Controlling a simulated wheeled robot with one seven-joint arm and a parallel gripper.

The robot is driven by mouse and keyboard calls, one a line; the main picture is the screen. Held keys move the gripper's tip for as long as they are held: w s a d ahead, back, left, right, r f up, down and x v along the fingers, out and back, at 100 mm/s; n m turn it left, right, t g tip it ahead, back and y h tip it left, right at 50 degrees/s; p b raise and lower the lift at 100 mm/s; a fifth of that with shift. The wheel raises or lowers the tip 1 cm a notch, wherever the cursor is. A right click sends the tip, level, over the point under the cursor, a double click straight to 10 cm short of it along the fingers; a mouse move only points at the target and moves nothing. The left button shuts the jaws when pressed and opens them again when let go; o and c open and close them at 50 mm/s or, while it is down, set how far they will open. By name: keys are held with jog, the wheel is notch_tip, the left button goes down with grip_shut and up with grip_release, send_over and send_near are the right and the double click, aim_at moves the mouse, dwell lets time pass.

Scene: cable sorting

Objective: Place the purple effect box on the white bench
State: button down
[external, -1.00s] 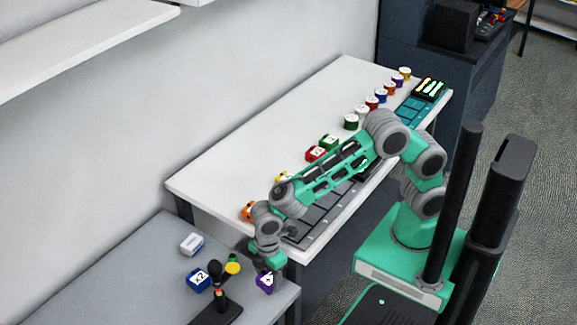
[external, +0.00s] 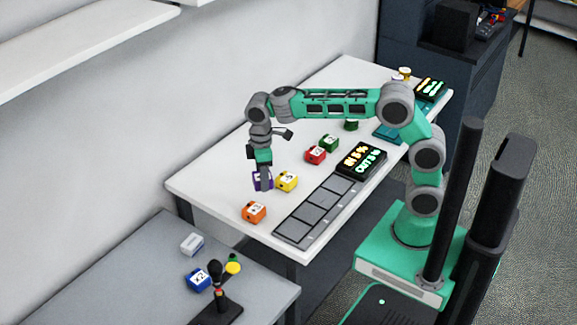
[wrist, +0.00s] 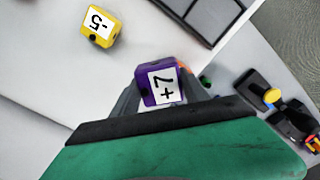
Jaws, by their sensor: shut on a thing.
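The purple effect box (wrist: 155,88), with a white "+7" label, is held in my gripper (wrist: 160,100) in the wrist view. In the external view the purple box (external: 257,181) is partly hidden behind the fingers of my gripper (external: 264,180). My gripper is shut on it, over the white bench (external: 215,180), to the left of the yellow box. I cannot tell whether the box touches the bench top.
A yellow "-5" box (external: 286,181) is close to my gripper. An orange box (external: 253,212), red box (external: 316,155) and green box (external: 329,142) stand on the bench. A slotted dark tray (external: 305,220) lies along its front edge. Bare bench lies toward the wall.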

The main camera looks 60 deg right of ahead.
jog(key=s+d+r+m, duration=0.1)
jog(key=d+r+m, duration=0.25)
jog(key=d, duration=0.65)
jog(key=s+d+r+m, duration=0.2)
jog(key=d+r, duration=0.2)
jog(key=d, duration=0.7)
jog(key=s+f+m, duration=0.4)
jog(key=s, duration=0.6)
jog(key=p, duration=0.4)
send_over(301, 172)
jog(key=f, duration=0.9)
jog(key=shift+s+f, duration=0.3)
jog(key=shift+s, duration=0.05)
jog(key=shift+w+f, duration=0.2)
jog(key=shift+f, duration=1.85)
jog(key=c, duration=0.6)
grip_release()
jog(key=shift+r, duration=0.1)
